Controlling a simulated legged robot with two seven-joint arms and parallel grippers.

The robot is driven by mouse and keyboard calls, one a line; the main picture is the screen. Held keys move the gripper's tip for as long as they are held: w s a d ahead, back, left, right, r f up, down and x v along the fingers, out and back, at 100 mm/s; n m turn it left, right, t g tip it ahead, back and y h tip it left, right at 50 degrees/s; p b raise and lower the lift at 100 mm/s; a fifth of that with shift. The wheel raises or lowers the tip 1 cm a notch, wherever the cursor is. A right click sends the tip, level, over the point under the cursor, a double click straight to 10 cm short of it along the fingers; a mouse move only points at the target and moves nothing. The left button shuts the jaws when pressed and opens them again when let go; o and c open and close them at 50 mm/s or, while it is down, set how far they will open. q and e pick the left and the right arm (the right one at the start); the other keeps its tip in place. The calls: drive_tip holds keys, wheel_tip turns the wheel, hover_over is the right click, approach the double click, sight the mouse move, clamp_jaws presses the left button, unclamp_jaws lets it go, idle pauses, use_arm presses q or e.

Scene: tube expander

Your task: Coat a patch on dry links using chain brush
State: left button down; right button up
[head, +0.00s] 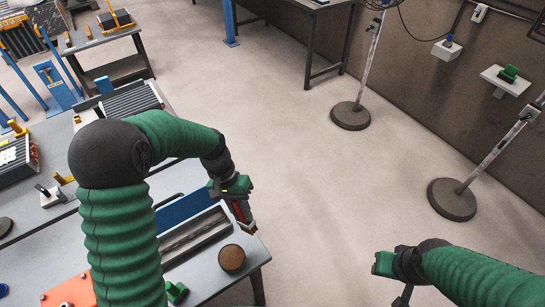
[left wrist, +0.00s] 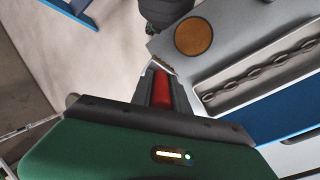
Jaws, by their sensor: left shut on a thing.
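My left gripper (head: 233,192) is shut on the chain brush (head: 241,212), which has a red and dark handle and a pale tip pointing down. In the left wrist view the brush's red handle (left wrist: 161,88) sticks out from the gripper. The brush is in the air near the right edge of the bench, apart from the chain. The chain links (left wrist: 262,76) lie in a row in a grey tray (head: 213,215), beside a round brown-topped pot (head: 231,259). My right gripper (head: 384,264) is at the lower right, away from the bench; its fingers are unclear.
A blue panel (head: 181,208) stands along the tray's back side. An orange plate (head: 70,291) and a small green item (head: 176,292) are on the bench's near part. Open floor (head: 310,190) lies to the right, with round-based stands (head: 351,115) farther off.

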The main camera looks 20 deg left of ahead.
use_arm(q)
drive_tip(key=s+a+r+t+y+p, duration=0.1)
drive_tip(key=s+a+r+y+p, duration=0.2)
drive_tip(key=a+p, duration=0.75)
drive_tip(key=s+a+r+t+p, duration=0.1)
drive_tip(key=s+a+r+p, duration=0.3)
drive_tip(key=a+p, duration=0.6)
wheel_tip(320, 180, down, 6)
drive_tip(key=d+b, duration=0.1)
drive_tip(key=b, duration=0.2)
drive_tip(key=shift+s+d+f+n+b, duration=0.15)
drive_tip(key=shift+s+d+n+b, duration=0.15)
drive_tip(key=shift+n+b, duration=0.1)
drive_tip(key=shift+a, duration=0.1)
